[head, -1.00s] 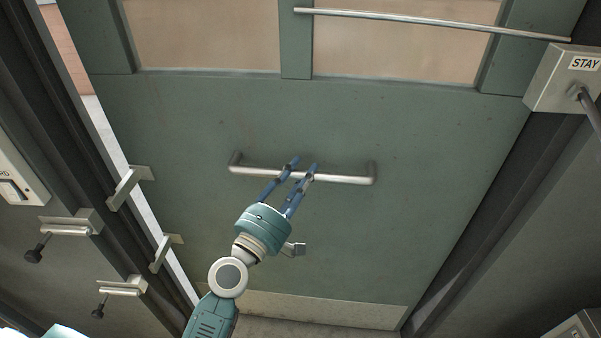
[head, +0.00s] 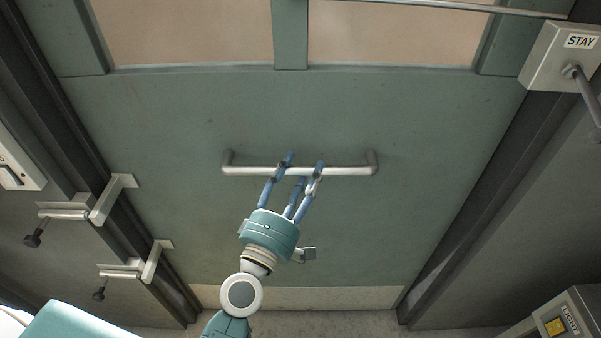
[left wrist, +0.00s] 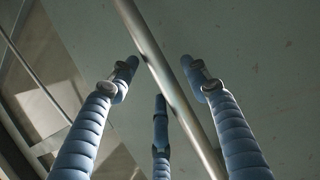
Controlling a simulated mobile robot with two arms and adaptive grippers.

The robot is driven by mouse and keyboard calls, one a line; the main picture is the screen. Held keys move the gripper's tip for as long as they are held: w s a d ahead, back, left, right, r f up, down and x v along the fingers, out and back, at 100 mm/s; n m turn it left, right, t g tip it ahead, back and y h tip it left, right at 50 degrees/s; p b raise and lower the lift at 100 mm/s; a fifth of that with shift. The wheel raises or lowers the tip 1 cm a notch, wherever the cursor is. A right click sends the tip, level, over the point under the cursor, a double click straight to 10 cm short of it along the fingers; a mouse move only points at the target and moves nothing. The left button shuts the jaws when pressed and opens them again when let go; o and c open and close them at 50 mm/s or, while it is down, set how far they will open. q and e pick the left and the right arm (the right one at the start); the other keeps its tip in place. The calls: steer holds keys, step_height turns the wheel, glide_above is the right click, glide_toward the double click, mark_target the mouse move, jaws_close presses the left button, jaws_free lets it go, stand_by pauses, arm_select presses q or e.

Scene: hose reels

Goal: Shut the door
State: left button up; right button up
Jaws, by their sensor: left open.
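The green door (head: 420,130) fills the middle of the head view, with two tan panes in its upper part. It appears to sit in its frame, with no bright gap showing at its left edge. A horizontal silver pull handle (head: 345,171) is fixed across it. My left gripper (head: 304,161) is open at the handle, its blue fingers spread and overlapping the bar. In the left wrist view, the bar (left wrist: 163,75) runs diagonally between the spread fingers. I cannot tell whether any finger touches it. My right gripper is not in view.
Two latches with black knobs, an upper one (head: 112,200) and a lower one (head: 155,265), sit at the left jamb. A box marked STAY (head: 555,62), with a lever, is at the upper right. A light box with a yellow button (head: 556,327) is at the lower right.

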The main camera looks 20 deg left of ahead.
arm_select(q)
steer(key=s+a+f, duration=0.1)
steer(key=s+f, duration=0.1)
steer(key=s, duration=1)
steer(key=shift+w+a, duration=0.1)
